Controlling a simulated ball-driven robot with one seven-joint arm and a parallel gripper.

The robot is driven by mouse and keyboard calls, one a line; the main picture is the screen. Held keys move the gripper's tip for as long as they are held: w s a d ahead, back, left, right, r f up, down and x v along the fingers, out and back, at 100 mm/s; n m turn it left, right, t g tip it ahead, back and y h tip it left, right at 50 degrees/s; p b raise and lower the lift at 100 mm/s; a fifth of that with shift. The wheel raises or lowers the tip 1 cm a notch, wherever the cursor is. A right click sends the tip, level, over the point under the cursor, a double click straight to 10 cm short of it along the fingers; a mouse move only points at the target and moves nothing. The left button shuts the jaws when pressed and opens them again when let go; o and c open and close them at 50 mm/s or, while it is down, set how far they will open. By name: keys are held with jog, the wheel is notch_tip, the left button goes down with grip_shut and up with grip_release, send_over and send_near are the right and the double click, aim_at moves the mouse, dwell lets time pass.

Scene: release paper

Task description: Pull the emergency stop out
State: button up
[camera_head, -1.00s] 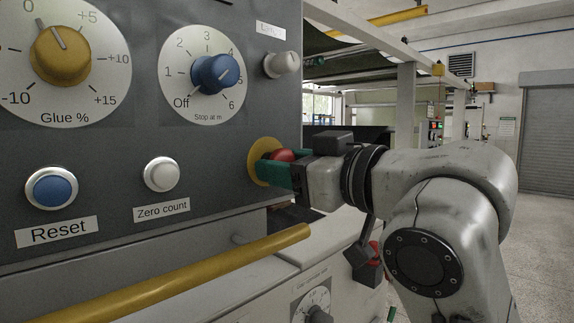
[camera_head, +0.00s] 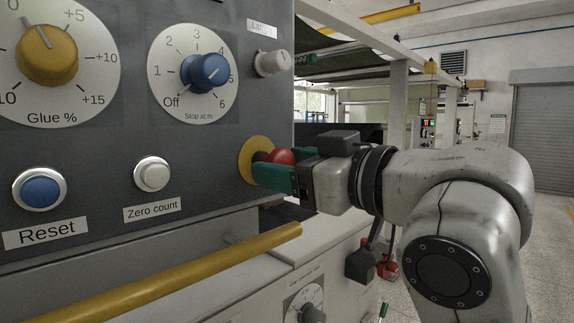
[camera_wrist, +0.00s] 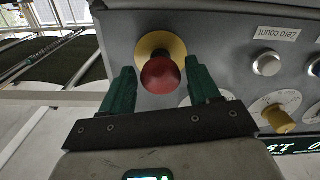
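The emergency stop is a red round knob (camera_head: 282,157) on a yellow disc (camera_head: 246,162) at the right edge of the grey control panel. In the wrist view the knob (camera_wrist: 160,75) sits between the two green fingers, with the yellow disc (camera_wrist: 152,43) behind it. My gripper (camera_head: 274,172) is at the knob, its fingers reaching along both sides toward the panel. In the wrist view my gripper (camera_wrist: 161,82) is open, with a visible gap between the knob and each finger. In the head view the near finger hides the knob's lower part.
The panel (camera_head: 215,125) also carries a blue Reset button (camera_head: 41,191), a white Zero count button (camera_head: 153,174), and knobs including the blue one (camera_head: 206,73). A yellow rail (camera_head: 170,278) runs below. Open floor lies at the right.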

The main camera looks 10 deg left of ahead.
jog(key=shift+o, duration=0.6)
jog(key=b+v, duration=0.1)
jog(key=v, duration=0.9)
jog(key=shift+s+d+b, duration=0.25)
jog(key=shift+b, duration=0.05)
